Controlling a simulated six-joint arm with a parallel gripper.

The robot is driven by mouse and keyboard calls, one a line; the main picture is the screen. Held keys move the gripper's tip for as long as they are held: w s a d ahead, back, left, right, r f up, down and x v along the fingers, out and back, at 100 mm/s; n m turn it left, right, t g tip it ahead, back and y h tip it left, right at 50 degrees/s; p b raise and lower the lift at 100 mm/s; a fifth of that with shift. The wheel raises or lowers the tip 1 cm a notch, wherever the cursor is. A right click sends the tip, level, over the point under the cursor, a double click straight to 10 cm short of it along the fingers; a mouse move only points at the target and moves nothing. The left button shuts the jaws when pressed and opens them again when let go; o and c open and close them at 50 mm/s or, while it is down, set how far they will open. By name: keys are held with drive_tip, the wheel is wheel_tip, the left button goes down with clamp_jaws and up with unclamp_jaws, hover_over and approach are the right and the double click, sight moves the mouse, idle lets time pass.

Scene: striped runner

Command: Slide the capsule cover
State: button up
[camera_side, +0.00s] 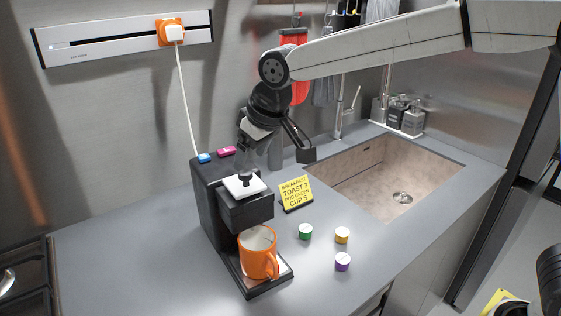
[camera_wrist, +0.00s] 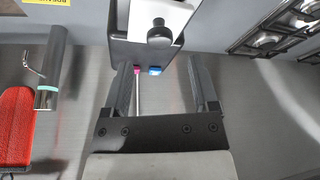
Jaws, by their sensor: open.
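The capsule cover (camera_side: 238,188) is a white plate with a black knob (camera_side: 244,178), on top of the black coffee machine (camera_side: 208,210). In the wrist view the cover (camera_wrist: 172,14) is at the top centre, with its round knob (camera_wrist: 160,36) facing the camera. My gripper (camera_side: 278,156) is open and empty, above and behind the machine in the side view. In the wrist view its two fingers (camera_wrist: 163,85) are spread, with the knob beyond their tips and apart from them.
An orange mug (camera_side: 260,262) stands under the machine's spout. A yellow note (camera_side: 296,192) and green (camera_side: 305,232), yellow (camera_side: 342,236) and purple (camera_side: 343,262) capsules are to its right. The sink (camera_side: 400,165) lies behind right. A white cord (camera_side: 186,100) runs from a wall plug.

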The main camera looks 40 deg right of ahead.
sight(245, 172)
drive_tip(key=shift+x, duration=2.75)
drive_tip(key=shift+c, duration=0.2)
clamp_jaws()
drive_tip(key=shift+d, duration=0.1)
